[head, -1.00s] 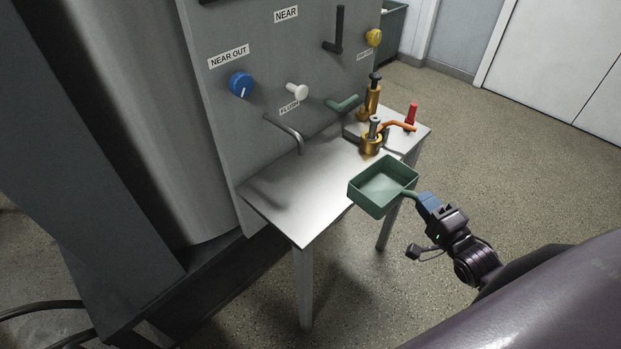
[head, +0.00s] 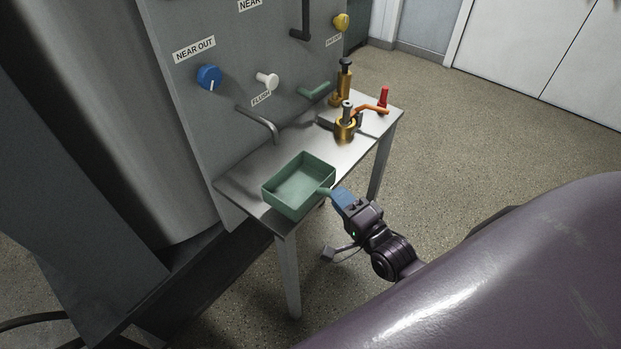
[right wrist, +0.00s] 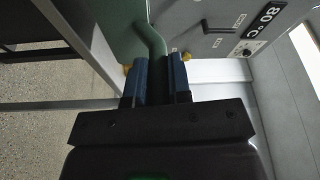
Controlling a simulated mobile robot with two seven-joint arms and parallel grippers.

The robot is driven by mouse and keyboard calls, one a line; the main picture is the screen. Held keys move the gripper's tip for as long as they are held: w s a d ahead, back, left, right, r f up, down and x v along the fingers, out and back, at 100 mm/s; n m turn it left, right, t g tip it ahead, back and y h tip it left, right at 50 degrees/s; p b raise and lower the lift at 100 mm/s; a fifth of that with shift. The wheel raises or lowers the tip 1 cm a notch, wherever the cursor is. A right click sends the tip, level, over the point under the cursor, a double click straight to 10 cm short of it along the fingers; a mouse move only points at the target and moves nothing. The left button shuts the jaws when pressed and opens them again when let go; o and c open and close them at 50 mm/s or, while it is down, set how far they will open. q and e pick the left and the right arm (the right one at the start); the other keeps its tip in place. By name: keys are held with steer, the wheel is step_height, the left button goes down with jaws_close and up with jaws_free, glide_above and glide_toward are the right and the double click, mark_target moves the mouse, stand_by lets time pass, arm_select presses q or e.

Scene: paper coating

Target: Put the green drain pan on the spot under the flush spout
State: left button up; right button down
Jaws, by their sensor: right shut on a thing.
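The green drain pan (head: 297,187) is an open rectangular tray with a handle at its right side. It shows in the head view over the front part of the metal table. My right gripper (head: 334,194) is shut on the pan's handle, and its blue fingers close around the green handle in the right wrist view (right wrist: 160,75). I cannot tell whether the pan touches the table top. The flush spout (head: 262,122), a bent grey pipe, comes out of the panel behind and left of the pan, below the FLUSH label. My left gripper is not in view.
The metal table (head: 238,181) has bare room under the spout. A brass valve (head: 345,127) with an orange lever (head: 370,108) and a red-handled piece (head: 384,97) stand on its right half. The grey panel (head: 235,50) with a blue knob (head: 209,77) rises behind.

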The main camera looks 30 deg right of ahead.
glide_above(314, 186)
steer(key=shift+f, duration=1.7)
steer(key=shift+f+b, duration=0.15)
steer(key=shift+b, duration=0.15)
steer(key=c, duration=1.1)
jaws_free()
steer(key=shift+o, duration=0.2)
